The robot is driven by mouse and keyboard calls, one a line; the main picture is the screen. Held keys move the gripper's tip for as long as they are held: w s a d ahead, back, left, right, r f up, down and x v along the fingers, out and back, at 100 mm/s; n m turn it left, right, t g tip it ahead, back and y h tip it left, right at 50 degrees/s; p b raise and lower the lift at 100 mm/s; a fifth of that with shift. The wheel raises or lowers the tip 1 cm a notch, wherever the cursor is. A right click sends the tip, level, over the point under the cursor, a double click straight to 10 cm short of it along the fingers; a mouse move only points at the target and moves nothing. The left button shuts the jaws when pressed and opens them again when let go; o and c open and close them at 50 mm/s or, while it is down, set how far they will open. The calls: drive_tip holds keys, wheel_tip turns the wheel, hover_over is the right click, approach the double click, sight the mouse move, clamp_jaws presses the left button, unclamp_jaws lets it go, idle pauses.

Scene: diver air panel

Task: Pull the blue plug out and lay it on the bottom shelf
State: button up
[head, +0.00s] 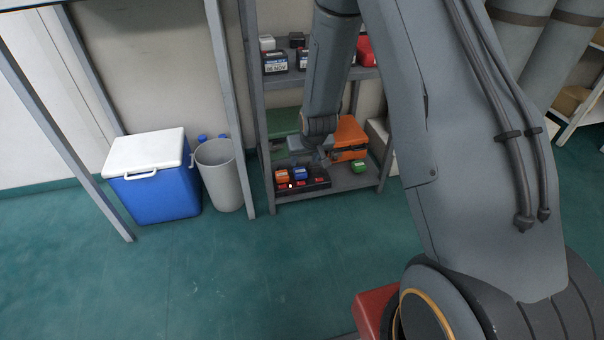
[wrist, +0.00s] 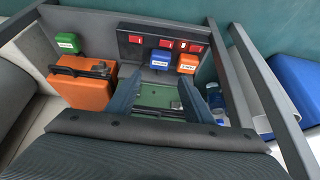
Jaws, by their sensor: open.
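The blue plug (head: 300,173) sits upright on a black panel (head: 318,183) with red marks, on the bottom shelf (head: 345,182). In the wrist view the blue plug (wrist: 161,57) has a white label and stands beside an orange plug (wrist: 187,63). My gripper (head: 322,158) is over the bottom shelf, just behind and right of the blue plug. In the wrist view my gripper (wrist: 172,90) has its two fingers wide apart, with nothing between them. The blue plug is beyond the fingertips, apart from them. Its lower end is hidden.
A green plug (head: 358,166) rests on the bottom shelf right of the panel. An orange case (head: 349,135) stands behind it and a green case (head: 284,121) at the back left. Shelf posts and the upper shelf (head: 280,79) surround the space. A grey bin (head: 220,175) stands left.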

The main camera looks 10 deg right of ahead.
sight(300, 171)
drive_tip(key=b+x, duration=0.6)
drive_tip(key=x, duration=0.5)
drive_tip(key=shift+w+f, duration=0.15)
drive_tip(key=shift+f, duration=0.1)
drive_tip(key=c, duration=0.9)
drive_tip(key=shift+r, duration=0.1)
drive_tip(key=shift+c, duration=0.2)
drive_tip(key=shift+r+p, duration=1.7)
drive_tip(key=shift+p, duration=0.1)
